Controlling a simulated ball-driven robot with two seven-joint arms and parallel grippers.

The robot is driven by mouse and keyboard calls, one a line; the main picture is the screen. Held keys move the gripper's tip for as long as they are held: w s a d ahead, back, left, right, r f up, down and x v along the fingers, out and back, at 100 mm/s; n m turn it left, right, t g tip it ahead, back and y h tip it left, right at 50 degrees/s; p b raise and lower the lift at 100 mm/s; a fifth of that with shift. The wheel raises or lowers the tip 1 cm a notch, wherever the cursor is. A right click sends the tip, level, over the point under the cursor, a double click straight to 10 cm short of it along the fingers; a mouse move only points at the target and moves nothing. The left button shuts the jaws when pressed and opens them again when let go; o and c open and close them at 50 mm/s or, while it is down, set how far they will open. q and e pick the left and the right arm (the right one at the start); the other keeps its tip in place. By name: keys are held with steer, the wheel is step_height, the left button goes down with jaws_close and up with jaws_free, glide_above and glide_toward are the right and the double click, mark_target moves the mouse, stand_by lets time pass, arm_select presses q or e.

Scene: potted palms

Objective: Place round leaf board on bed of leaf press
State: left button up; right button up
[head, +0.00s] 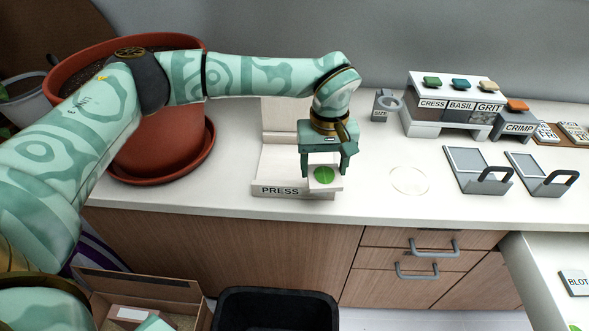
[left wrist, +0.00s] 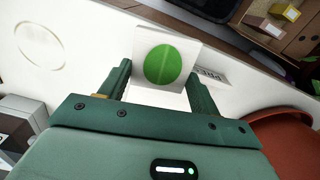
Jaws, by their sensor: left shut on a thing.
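The round leaf board (head: 323,175) is a small pale square with a round green leaf on its face. My left gripper (head: 326,163) is shut on it, with a finger at each side; the board also shows between the fingers in the left wrist view (left wrist: 163,63). The leaf press (head: 275,168) is pale, with a low bed, an upright back and a "PRESS" label at its front. The board is over the right part of the press, near its front edge. The gripper hides part of the bed, and I cannot tell whether the board touches it. My right gripper is not in view.
A terracotta pot (head: 160,145) stands left of the press under my arm. To the right are a faint ring (head: 409,180), grey handled trays (head: 478,172), a "SIZE" block (head: 386,106) and a labelled button stand (head: 450,130). A black bin (head: 275,310) is below the counter.

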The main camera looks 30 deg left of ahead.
arm_select(q)
steer(key=w+d+r+n+b, duration=0.2)
steer(key=w+r+n, duration=0.1)
steer(key=w+r, duration=0.1)
steer(key=b, duration=0.5)
glide_above(294, 163)
steer(key=d, duration=0.2)
step_height(294, 163, down, 8)
steer(key=shift+s+a+r, duration=0.15)
steer(key=shift+a+f, duration=0.2)
steer(key=f+b, duration=0.1)
steer(key=a+f, duration=0.1)
steer(key=f, duration=0.1)
steer(key=shift+a+b, duration=0.15)
steer(key=shift+b, duration=0.2)
steer(key=shift+f+b, duration=0.55)
steer(key=shift+f, duration=0.3)
steer(key=shift+w+f, duration=0.1)
steer(key=shift+w, duration=0.1)
steer(key=shift+r, duration=0.3)
steer(key=shift+c, duration=0.4)
steer(key=o, duration=1.1)
steer(key=shift+f, duration=0.15)
steer(key=shift+c, duration=0.2)
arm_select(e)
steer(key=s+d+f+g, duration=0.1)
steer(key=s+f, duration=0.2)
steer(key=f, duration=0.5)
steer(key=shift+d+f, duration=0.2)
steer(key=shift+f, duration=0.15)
